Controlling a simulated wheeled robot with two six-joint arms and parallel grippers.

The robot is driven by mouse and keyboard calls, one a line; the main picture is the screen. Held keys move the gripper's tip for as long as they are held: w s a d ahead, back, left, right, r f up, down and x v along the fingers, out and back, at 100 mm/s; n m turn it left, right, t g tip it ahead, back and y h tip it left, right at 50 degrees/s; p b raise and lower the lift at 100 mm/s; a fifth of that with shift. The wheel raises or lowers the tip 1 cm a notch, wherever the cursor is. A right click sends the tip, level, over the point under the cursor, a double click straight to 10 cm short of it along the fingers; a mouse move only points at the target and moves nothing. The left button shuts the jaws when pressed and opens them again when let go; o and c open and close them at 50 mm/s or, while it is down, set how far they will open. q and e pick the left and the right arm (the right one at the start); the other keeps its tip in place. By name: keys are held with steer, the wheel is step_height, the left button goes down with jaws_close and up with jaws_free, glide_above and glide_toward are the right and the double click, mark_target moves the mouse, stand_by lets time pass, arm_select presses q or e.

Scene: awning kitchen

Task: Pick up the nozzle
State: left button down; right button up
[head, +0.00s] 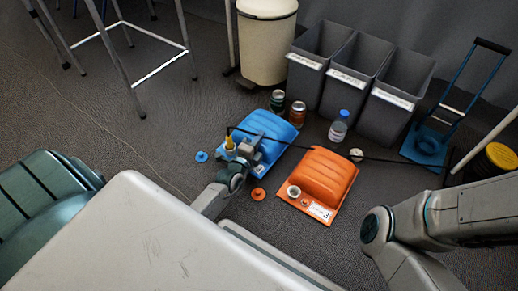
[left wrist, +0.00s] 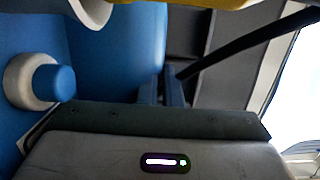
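A slim yellow nozzle (head: 229,143) stands upright at the left edge of the blue tank (head: 265,137) in the head view. A black rod (head: 330,147) runs from its top across to the right. My left gripper (head: 241,140) is over the blue tank, just right of the nozzle. In the left wrist view its fingers (left wrist: 162,90) are close together, and the black rod (left wrist: 245,48) runs off to the right from beside them. A yellow surface (left wrist: 190,3) shows at that view's top edge. Whether the fingers hold the rod is unclear. My right gripper is out of view.
An orange tank (head: 322,181) lies right of the blue one. Cans (head: 297,114) and a bottle (head: 339,126) stand behind. Grey bins (head: 351,73), a cream bin (head: 266,40) and a blue hand truck (head: 430,143) stand farther back. Small caps (head: 258,194) lie on the floor.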

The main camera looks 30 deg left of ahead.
mark_target(259, 150)
arm_select(q)
steer(key=shift+f+b, duration=1)
steer(key=shift+f, duration=0.8)
steer(key=shift+f+b, duration=0.15)
steer(key=shift+b, duration=0.15)
steer(key=c, duration=1.6)
jaws_free()
